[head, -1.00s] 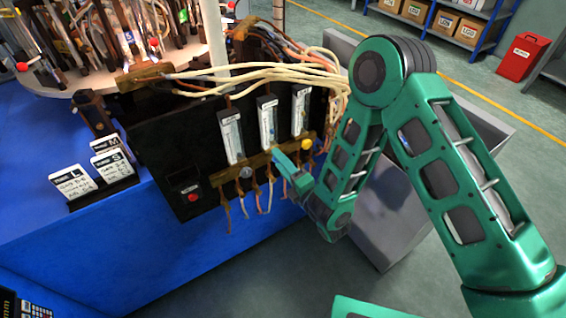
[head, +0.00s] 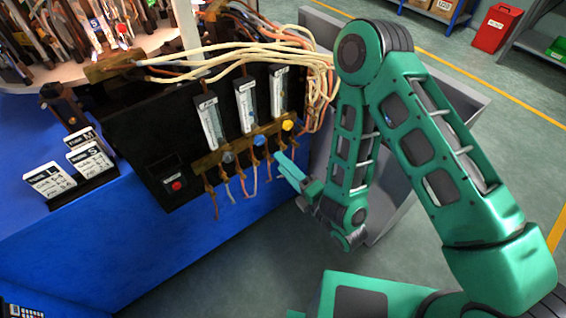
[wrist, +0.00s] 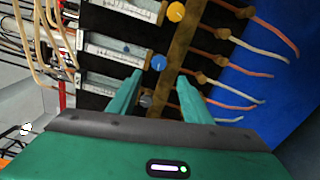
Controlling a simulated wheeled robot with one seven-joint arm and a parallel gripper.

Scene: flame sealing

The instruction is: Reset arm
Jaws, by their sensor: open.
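My green arm reaches from the right of the head view, bent at the elbow. My gripper (head: 285,163) hangs just in front of the lower right part of the black flow-meter panel (head: 140,150). In the wrist view my gripper (wrist: 156,85) has its two green fingers spread apart, with nothing held between them. A blue knob (wrist: 158,62) shows just past the fingertips. A grey knob (wrist: 146,100) shows between the fingers. A yellow knob (wrist: 176,11) is at the top. I cannot tell whether a finger touches the panel.
Cream hoses (head: 235,50) loop over the panel top. Thin tubes hang below the knobs. A blue bench (head: 110,225) carries label cards (head: 50,180). A grey metal bin (head: 400,185) stands behind my forearm. A red can (head: 497,28) is far back. Floor in front is open.

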